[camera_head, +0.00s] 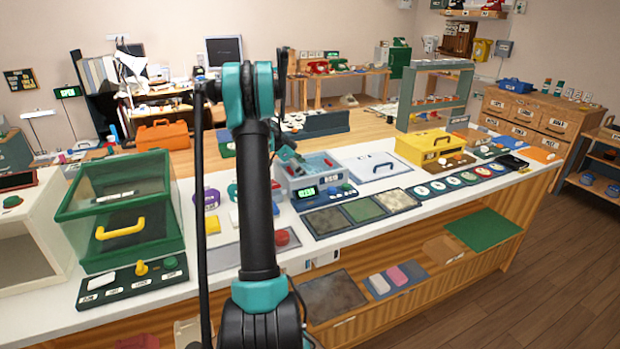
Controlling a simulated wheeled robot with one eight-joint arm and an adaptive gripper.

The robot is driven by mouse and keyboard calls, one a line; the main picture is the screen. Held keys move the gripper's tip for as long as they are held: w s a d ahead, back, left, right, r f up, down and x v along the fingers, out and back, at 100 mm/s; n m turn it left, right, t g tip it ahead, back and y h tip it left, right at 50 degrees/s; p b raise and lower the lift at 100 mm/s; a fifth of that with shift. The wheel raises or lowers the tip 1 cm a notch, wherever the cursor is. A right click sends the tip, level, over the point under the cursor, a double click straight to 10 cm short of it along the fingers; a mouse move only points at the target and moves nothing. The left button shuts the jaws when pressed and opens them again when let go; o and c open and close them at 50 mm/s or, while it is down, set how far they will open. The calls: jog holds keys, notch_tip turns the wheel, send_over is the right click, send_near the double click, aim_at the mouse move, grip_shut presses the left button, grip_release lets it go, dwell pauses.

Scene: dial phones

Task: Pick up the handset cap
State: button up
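My arm rises through the middle of the head view and hides part of the counter behind it. The teal and dark part just right of the arm looks like my gripper (287,152), above the counter near a grey-blue box with a green display (305,192). Its fingers are too small and covered to tell whether they are open. I cannot tell for sure which thing is the handset cap. Small round pieces on the counter include a red one (281,238) right of my arm and a purple one (212,198) left of it.
A green-framed clear case (118,210) with a yellow handle stands left on the white counter (215,285). A yellow box (428,147) and a row of round discs (455,183) are to the right. Lower shelves hold a green mat (484,231). Wooden floor is open at right.

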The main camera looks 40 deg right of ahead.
jog(key=c, duration=1.1)
